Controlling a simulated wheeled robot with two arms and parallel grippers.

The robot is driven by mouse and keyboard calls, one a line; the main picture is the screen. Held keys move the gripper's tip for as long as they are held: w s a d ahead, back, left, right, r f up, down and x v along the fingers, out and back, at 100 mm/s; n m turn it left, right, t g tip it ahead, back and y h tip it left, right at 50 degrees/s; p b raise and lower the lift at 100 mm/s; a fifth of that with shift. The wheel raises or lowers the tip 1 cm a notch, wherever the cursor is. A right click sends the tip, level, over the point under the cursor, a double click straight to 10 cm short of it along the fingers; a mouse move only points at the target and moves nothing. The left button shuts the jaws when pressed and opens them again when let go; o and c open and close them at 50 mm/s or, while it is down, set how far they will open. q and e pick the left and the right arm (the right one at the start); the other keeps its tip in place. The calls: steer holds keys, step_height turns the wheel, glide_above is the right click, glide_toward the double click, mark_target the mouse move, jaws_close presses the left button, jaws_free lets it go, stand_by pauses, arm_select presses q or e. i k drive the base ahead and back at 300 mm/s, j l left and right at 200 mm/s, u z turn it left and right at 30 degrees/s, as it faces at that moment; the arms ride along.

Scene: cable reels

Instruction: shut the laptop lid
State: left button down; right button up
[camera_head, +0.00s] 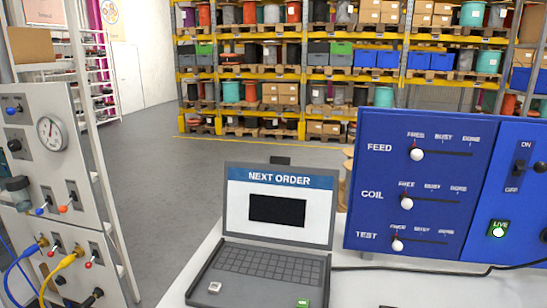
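The laptop (262,262) stands on a light table in the lower middle of the head view. Its lid (278,205) is open and upright, with the screen reading "NEXT ORDER" above a dark rectangle. The keyboard base lies flat in front of the lid, with a small light-coloured block (214,287) at its left and a green block (302,303) at its lower right. Neither of my grippers shows in this view.
A blue panel (440,225) with FEED, COIL and TEST sliders stands right of the laptop. A black cable (430,271) runs along the table below it. A grey panel (60,170) with a gauge and cables stands at the left. Shelves fill the back.

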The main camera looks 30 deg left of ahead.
mark_target(277, 202)
steer(key=j+u, duration=0.3)
steer(key=j, duration=0.95)
steer(key=j+z, duration=0.3)
steer(key=j, duration=0.3)
steer(key=j+z, duration=0.35)
steer(key=j, duration=0.25)
steer(key=k+j+z, duration=0.3)
steer(key=j, duration=0.25)
steer(key=i, duration=0.1)
